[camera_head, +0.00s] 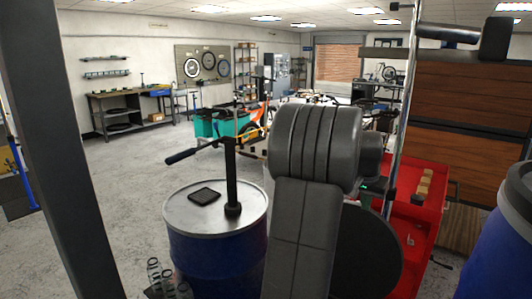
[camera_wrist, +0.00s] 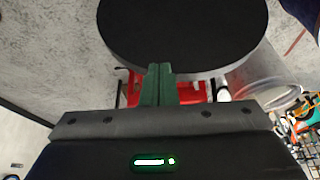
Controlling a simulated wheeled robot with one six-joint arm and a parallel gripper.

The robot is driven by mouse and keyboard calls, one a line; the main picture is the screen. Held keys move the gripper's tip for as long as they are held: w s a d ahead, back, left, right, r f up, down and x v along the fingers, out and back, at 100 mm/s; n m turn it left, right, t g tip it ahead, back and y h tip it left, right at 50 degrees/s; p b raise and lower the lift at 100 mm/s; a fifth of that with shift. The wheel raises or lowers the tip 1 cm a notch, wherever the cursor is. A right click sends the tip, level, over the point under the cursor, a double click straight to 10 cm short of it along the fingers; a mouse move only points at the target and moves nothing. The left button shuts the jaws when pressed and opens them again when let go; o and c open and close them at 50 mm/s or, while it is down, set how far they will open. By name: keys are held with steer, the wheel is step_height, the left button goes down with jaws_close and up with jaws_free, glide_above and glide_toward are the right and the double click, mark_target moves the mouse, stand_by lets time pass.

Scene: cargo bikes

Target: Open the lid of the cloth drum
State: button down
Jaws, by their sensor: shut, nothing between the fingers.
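In the wrist view, my gripper (camera_wrist: 159,69) has its two green fingers together, with nothing between them. The fingertips are at the lower edge of a large round black disc (camera_wrist: 182,22), which looks like a drum lid; I cannot tell if they touch it. A black disc (camera_head: 368,252) also shows in the head view, right of my arm, partly hidden by it. The drum body under it is not clearly visible. A blue drum (camera_head: 215,250) with a grey top stands left of my arm, bearing a black upright pump (camera_head: 231,180) and a dark square pad (camera_head: 204,196).
A red cart (camera_head: 425,205) with small items stands at right; red also shows behind the fingers. A blue barrel (camera_head: 505,250) is at the right edge. A pale grey bin (camera_wrist: 262,75) is right of the fingers. Open floor (camera_head: 125,170) lies at left.

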mark_target(367, 221)
steer(key=shift+g+y, duration=0.3)
steer(key=shift+g, duration=0.1)
steer(key=shift+w+d+f+p, duration=0.55)
steer(key=shift+w+f, duration=0.1)
steer(key=shift+f, duration=0.25)
steer(key=shift+w+d+f+p, duration=0.45)
steer(key=shift+w+f+p, duration=0.1)
steer(key=shift+w+f, duration=0.25)
steer(key=shift+w+d+f+p, duration=0.5)
steer(key=shift+w+f+p, duration=0.05)
steer(key=shift+f, duration=0.4)
